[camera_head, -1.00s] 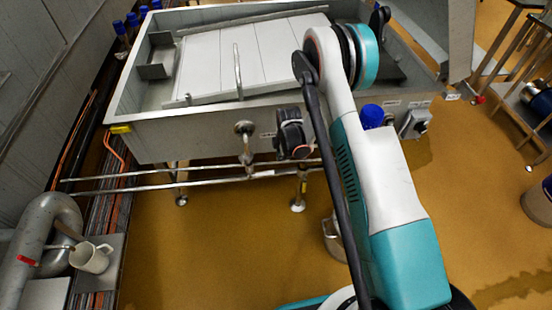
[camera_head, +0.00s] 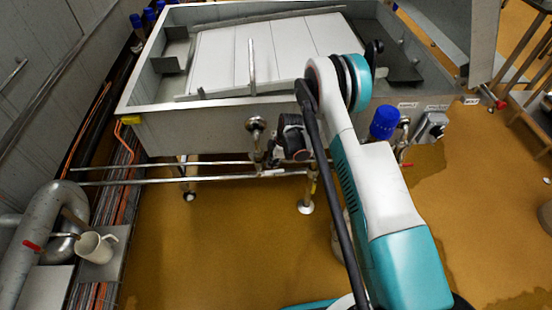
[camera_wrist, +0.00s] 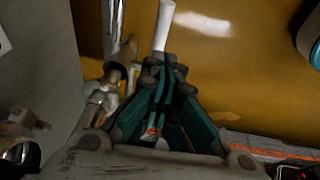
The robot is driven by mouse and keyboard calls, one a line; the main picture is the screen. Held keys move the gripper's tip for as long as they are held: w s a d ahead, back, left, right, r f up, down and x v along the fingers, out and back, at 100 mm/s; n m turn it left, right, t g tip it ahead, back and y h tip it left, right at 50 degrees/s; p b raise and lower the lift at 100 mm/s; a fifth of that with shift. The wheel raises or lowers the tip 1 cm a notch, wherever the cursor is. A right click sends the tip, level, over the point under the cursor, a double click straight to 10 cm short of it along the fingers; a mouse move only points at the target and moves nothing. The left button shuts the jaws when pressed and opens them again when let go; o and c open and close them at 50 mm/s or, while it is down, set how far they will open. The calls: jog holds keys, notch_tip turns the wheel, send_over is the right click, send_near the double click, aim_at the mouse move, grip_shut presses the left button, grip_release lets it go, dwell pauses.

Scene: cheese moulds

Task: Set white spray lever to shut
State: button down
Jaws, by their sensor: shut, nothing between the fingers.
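In the wrist view a white lever (camera_wrist: 163,27) extends away just beyond the fingertips of my gripper (camera_wrist: 160,72). The lever's near end is close to the fingertips or behind them; I cannot tell whether they touch. The teal-sided fingers are shut with nothing between them. Metal pipe fittings (camera_wrist: 105,95) stand left of the fingers. In the head view the dark end of my arm is at the tank's front wall, beside a vertical pipe fitting (camera_head: 256,125); the fingertips and the lever cannot be made out clearly there.
A large steel tank (camera_head: 190,133) stands ahead, with horizontal pipes (camera_head: 130,182) below its front. A blue-capped fitting (camera_head: 385,122) and a switch box (camera_head: 432,126) are at its right. The yellow floor in front is open.

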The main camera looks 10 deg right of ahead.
aim_at(274, 171)
jog(key=shift+w+d+f+b, duration=0.1)
jog(key=shift+w+f+b, duration=0.2)
jog(key=shift+f, duration=0.65)
jog(key=shift+w+d+f+b, duration=0.1)
jog(key=shift+f+b, duration=0.3)
jog(key=shift+f, duration=0.5)
jog(key=shift+d+f, duration=0.35)
jog(key=shift+f, duration=0.4)
